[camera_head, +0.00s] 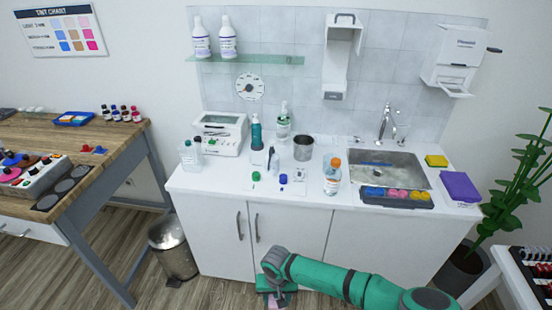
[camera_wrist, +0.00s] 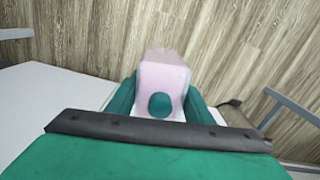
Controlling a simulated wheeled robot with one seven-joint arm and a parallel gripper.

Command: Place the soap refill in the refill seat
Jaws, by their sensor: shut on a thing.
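My gripper (camera_head: 274,290) is low in front of the white cabinet, below the counter top, in the head view. It is shut on a pale pink block-like soap refill (camera_wrist: 165,76), which shows between the two green fingers (camera_wrist: 158,98) in the wrist view. A round green part shows on its near face. In the head view only a small pink bit of the refill (camera_head: 278,301) shows under the gripper. A tall white wall unit (camera_head: 337,62) with an open-looking front hangs above the counter. I cannot tell for sure that the refill seat is inside it.
Another white wall dispenser (camera_head: 456,55) with a dark lever hangs at the right. The counter (camera_head: 225,178) holds bottles, a metal cup (camera_head: 303,148), an orange-capped bottle (camera_head: 332,177) and a sink (camera_head: 385,168). A bin (camera_head: 172,250) stands left of the cabinet.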

